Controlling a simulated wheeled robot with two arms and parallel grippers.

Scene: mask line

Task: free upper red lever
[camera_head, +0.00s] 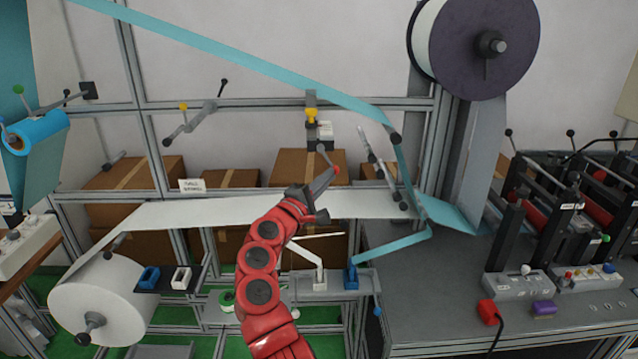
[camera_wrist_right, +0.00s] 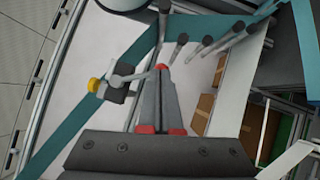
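The upper red lever (camera_head: 324,155) is a thin grey arm with a small red knob at its end. It hangs below a mount with a yellow knob (camera_head: 311,116) on the upper frame rail. My right gripper (camera_head: 333,174) reaches up from below, its fingertips at the red knob. In the right wrist view the two grey fingers (camera_wrist_right: 162,72) come close together around the red knob, which shows between their tips. The lever arm (camera_wrist_right: 132,76) runs left from there to its mount. The fingers hide part of the knob. My left gripper is not in view.
A teal web (camera_head: 240,65) slants down above my right arm. A white web (camera_head: 230,211) runs just behind and beside the gripper. A grey lever bar (camera_head: 375,160) stands close to the right. Cardboard boxes (camera_head: 230,178) sit behind the frame. A grey bench (camera_head: 440,290) lies at right.

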